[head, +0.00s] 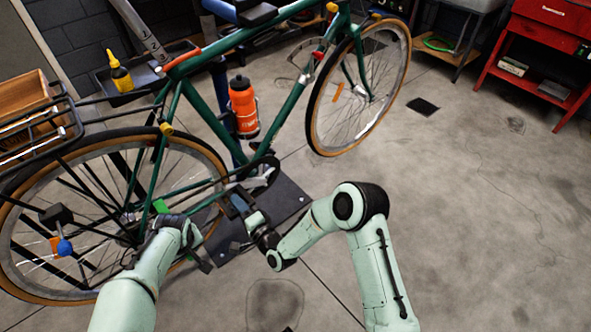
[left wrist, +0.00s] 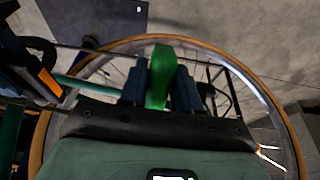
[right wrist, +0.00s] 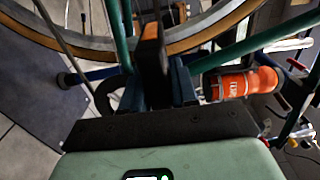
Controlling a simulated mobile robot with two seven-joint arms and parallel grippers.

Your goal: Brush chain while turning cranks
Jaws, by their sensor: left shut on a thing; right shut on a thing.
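The green bicycle (head: 205,108) stands side-on with its rear wheel at the left. My left gripper (head: 165,218) is shut on a green brush (head: 160,206), beside the lower chain run near the rear hub. The brush stands upright between the fingers in the left wrist view (left wrist: 159,78). Whether it touches the chain is hidden. My right gripper (head: 240,205) is at the crank area, shut on a dark pedal with an orange strip, seen in the right wrist view (right wrist: 151,45).
An orange bottle (head: 243,107) sits on the frame above the cranks. A dark base plate (head: 285,203) lies below. A tray with a yellow bottle (head: 120,75) is behind the bike. A red cabinet (head: 545,45) stands back right. The floor at right is open.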

